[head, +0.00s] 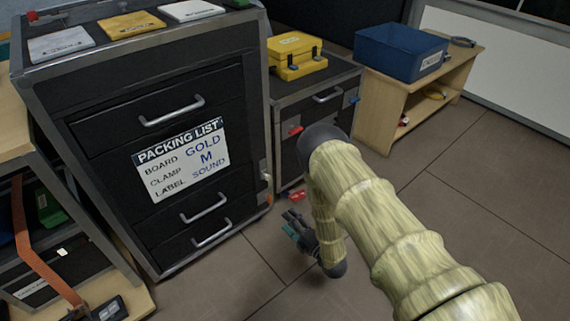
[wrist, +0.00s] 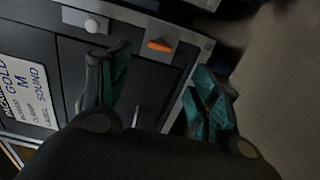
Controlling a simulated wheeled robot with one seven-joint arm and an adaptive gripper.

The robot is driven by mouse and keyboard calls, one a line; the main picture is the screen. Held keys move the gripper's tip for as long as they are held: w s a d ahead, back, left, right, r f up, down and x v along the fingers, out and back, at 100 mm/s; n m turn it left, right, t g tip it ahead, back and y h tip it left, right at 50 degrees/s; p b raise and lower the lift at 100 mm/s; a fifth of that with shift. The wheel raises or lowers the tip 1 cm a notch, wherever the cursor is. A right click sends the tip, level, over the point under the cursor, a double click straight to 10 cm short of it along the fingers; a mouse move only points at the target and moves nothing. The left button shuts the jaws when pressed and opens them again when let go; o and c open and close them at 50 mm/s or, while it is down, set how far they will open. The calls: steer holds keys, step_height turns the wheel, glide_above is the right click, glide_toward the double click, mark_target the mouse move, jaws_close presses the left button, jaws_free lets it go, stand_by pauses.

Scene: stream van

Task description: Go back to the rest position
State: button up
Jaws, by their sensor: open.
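My gripper (head: 298,228) is low over the floor, in front of the black drawer cabinets, at the end of my bent, pale wood-textured arm. In the wrist view my gripper (wrist: 155,90) shows two fingers with teal pads spread apart. Nothing is between them. Behind the fingers in that view are the black cabinet front and an orange part (wrist: 160,46) on its edge.
A tall black drawer cabinet (head: 100,110) with a packing list (head: 183,160) stands at left. A lower cabinet (head: 318,92) bears a yellow case (head: 296,56). A blue bin (head: 400,52) sits on a wooden shelf (head: 395,95). Floor at right (head: 480,180) is clear.

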steer(key=s+d+f+m+g+h, duration=0.3)
steer(key=s+d+m+h, duration=0.1)
steer(key=s+d+m, duration=0.35)
steer(key=s+d+f+m+g+h, duration=0.3)
steer(key=s+d+m+h, duration=0.3)
steer(key=s, duration=0.3)
steer(key=s+d+r+m+g, duration=0.1)
steer(key=s+r+m+g, duration=0.2)
steer(key=s, duration=0.6)
steer(key=s+d+r+m+g, duration=0.1)
steer(key=s+r+m+g, duration=0.15)
steer(key=s+m, duration=0.4)
steer(key=s+d+r+m+g, duration=0.1)
steer(key=s+m+g, duration=0.2)
steer(key=s, duration=0.7)
step_height(320, 180, up, 34)
steer(key=p, duration=3.4)
steer(key=shift+w+h, duration=0.2)
steer(key=shift+h, duration=0.1)
steer(key=shift+a, duration=0.1)
